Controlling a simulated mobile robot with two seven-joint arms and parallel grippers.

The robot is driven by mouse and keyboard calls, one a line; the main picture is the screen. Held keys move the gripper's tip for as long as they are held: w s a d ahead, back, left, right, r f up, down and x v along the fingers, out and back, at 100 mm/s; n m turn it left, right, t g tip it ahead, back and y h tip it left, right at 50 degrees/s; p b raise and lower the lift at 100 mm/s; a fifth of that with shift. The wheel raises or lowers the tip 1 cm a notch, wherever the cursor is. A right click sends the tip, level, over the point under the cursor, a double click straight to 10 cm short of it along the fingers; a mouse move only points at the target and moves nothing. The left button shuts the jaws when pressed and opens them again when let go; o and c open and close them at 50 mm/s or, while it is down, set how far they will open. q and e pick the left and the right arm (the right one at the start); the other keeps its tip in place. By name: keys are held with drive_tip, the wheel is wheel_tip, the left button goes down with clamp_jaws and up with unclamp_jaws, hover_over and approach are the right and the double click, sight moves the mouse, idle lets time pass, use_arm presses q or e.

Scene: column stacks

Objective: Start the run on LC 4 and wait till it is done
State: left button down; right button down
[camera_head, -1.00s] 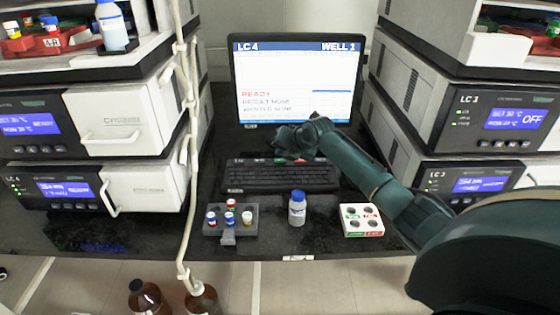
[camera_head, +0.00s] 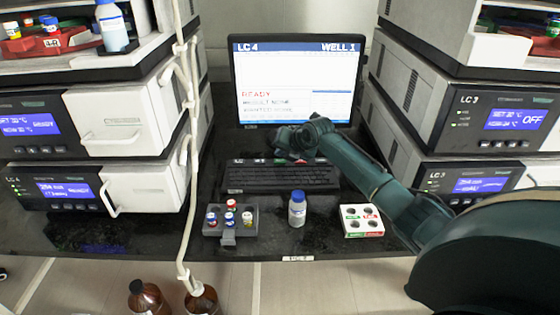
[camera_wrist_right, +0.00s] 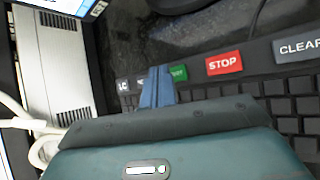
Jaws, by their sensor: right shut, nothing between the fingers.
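The monitor (camera_head: 296,62) at the back reads LC 4, WELL 1 and READY in red; the smaller result lines are blurred. The black keyboard (camera_head: 280,180) lies in front of it. My right gripper (camera_head: 284,157) is over the keyboard's back row. In the right wrist view its blue fingers (camera_wrist_right: 158,74) are shut and empty, beside and partly over a green key (camera_wrist_right: 179,73); I cannot tell whether they touch it. A red STOP key (camera_wrist_right: 224,63) and a grey CLEAR key (camera_wrist_right: 300,47) are to the right. My left gripper is not in view.
A vial rack (camera_head: 230,221), a blue-capped bottle (camera_head: 297,209) and a white holder (camera_head: 362,220) stand before the keyboard. Instrument stacks flank it, with the LC 4 unit (camera_head: 145,188) low left and the LC 3 unit (camera_head: 520,105) at right. A pale tube (camera_head: 186,150) hangs left.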

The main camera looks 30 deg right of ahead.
sight(282, 163)
idle(0.5)
drive_tip(key=shift+f, duration=0.1)
drive_tip(key=shift+f, duration=0.3)
drive_tip(key=shift+f+b, duration=0.45)
drive_tip(key=shift+b, duration=0.1)
idle(0.6)
drive_tip(key=shift+r, duration=0.1)
drive_tip(key=shift+r+p, duration=0.7)
drive_tip(key=shift+r, duration=0.05)
wheel_tip(282, 163, up, 5)
drive_tip(key=p, duration=0.4)
